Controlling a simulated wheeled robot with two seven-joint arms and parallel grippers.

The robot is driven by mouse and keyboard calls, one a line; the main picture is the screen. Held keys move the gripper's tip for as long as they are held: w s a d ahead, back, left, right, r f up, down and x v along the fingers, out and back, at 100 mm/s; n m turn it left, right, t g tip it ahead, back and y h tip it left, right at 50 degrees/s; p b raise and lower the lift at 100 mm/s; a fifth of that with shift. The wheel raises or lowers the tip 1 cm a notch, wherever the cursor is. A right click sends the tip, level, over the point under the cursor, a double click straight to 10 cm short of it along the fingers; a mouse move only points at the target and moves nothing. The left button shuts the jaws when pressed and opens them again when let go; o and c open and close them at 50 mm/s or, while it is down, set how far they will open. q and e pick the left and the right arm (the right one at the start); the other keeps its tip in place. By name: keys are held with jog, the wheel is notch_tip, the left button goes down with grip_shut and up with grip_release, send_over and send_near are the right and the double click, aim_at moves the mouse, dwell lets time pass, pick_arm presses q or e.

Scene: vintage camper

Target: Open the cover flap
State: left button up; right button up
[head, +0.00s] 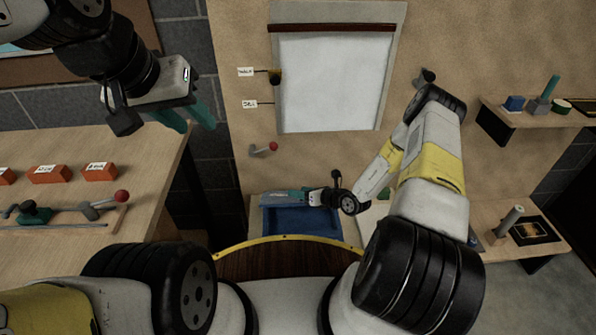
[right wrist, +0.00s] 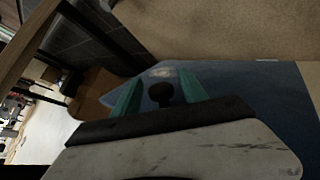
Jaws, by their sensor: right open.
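A blue panel (head: 300,222), which looks like the cover flap, lies low against the wooden wall in the head view. In the right wrist view the blue surface (right wrist: 255,88) fills the middle and right, with a small dark knob (right wrist: 160,92). My right gripper (right wrist: 160,82) is open, with a green finger on each side of the knob; I cannot tell if either touches it. In the head view my right gripper (head: 275,197) is over the panel's far edge and hides part of it. My left gripper (head: 197,120) appears open and empty, above the left bench.
The left bench (head: 150,160) holds orange labelled blocks (head: 48,174) and a red-knobbed lever (head: 105,206). A shelf (head: 545,115) with small items is at right.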

jog(key=v, duration=0.8)
jog(key=shift+w, duration=0.1)
jog(key=shift+c, duration=0.4)
